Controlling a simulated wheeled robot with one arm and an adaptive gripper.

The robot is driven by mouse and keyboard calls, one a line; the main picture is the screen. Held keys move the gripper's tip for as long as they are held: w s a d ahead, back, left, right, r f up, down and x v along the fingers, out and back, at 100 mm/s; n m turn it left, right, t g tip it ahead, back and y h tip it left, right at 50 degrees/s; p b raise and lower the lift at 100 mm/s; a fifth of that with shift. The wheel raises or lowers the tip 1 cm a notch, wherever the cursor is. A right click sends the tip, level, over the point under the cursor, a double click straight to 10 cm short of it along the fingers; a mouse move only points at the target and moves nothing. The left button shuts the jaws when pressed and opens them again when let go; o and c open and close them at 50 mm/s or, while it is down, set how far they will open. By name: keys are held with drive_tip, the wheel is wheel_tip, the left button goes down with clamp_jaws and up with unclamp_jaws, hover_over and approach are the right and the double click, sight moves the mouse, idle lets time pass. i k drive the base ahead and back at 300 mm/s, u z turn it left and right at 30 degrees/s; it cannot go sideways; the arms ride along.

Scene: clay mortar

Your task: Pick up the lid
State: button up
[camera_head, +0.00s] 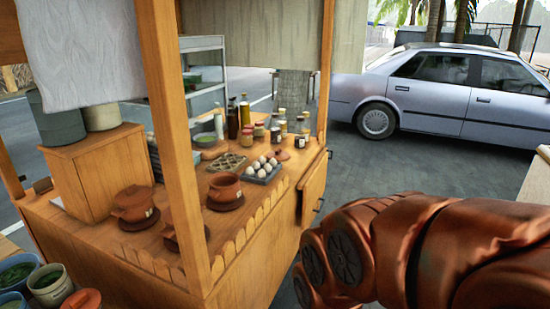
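A small brown clay lid (283,155) with a knob lies on the wooden counter, right of the egg tray. An open clay pot (225,191) stands uncovered on a round clay base left of the tray. Another clay pot (133,205) at the left appears to have a lid on it. A third clay piece (171,238) is partly hidden behind the wooden post. Which lid the task means is not clear. My copper-coloured arm fills the lower right, well apart from these things. My gripper's fingers do not show.
A tray of white eggs (260,170) sits beside the open pot. Bottles and jars (246,112) stand at the counter's back. The front wooden post (176,130) blocks part of the counter. A cabinet door (314,190) stands at the cart's right side. Paving lies beyond.

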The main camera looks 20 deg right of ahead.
sight(280, 156)
drive_tip(key=z, duration=1.55)
drive_tip(key=i, duration=3.25)
drive_tip(key=u, duration=3.7)
